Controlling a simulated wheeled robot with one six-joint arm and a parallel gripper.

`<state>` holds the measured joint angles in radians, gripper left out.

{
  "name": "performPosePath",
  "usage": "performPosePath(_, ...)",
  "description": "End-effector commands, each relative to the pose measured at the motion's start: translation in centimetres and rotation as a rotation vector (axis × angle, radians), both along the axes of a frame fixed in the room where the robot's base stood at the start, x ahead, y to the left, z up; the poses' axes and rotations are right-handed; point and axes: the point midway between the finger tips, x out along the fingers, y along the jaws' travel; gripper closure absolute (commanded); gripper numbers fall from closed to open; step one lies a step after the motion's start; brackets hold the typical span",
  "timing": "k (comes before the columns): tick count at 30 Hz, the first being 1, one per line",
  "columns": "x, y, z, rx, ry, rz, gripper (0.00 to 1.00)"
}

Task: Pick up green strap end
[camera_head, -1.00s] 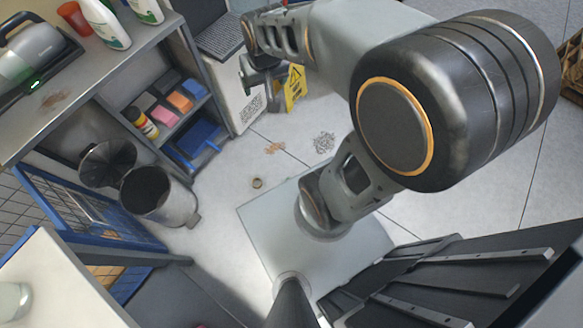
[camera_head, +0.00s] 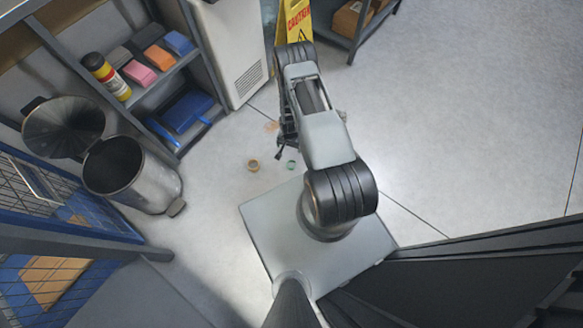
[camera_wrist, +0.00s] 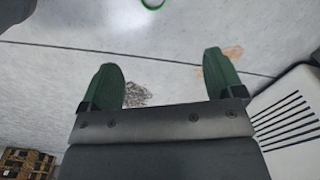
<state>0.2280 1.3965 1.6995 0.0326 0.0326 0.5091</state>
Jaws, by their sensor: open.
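A green loop (camera_wrist: 153,4), which looks like the green strap end, lies on the floor at the top edge of the wrist view, partly cut off. A small green ring (camera_head: 291,165) on the floor in the head view, just in front of my base plate, seems to be the same thing. My gripper (camera_wrist: 160,58) has two green-padded fingers spread wide with nothing between them. The loop lies beyond the fingertips, apart from them. In the head view my gripper is low by the floor, mostly hidden by my arm.
A steel bin (camera_head: 132,176) and a shelf unit with a blue dustpan (camera_head: 184,112) stand left. A white vented cabinet (camera_head: 229,48) and yellow caution sign (camera_head: 292,21) stand behind. Right floor is clear.

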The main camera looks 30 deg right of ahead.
Motion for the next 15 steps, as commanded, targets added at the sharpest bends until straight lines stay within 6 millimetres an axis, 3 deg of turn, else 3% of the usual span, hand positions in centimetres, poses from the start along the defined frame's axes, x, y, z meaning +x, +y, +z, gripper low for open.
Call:
performPosePath(1,-0.7,0.0,-1.8,0.001,0.006,-0.01,0.13)
performPosePath(6,-1.7,0.1,-5.1,0.002,0.013,-0.028,0.13)
performPosePath(15,-1.8,0.1,-10.5,0.002,0.013,-0.03,0.13)
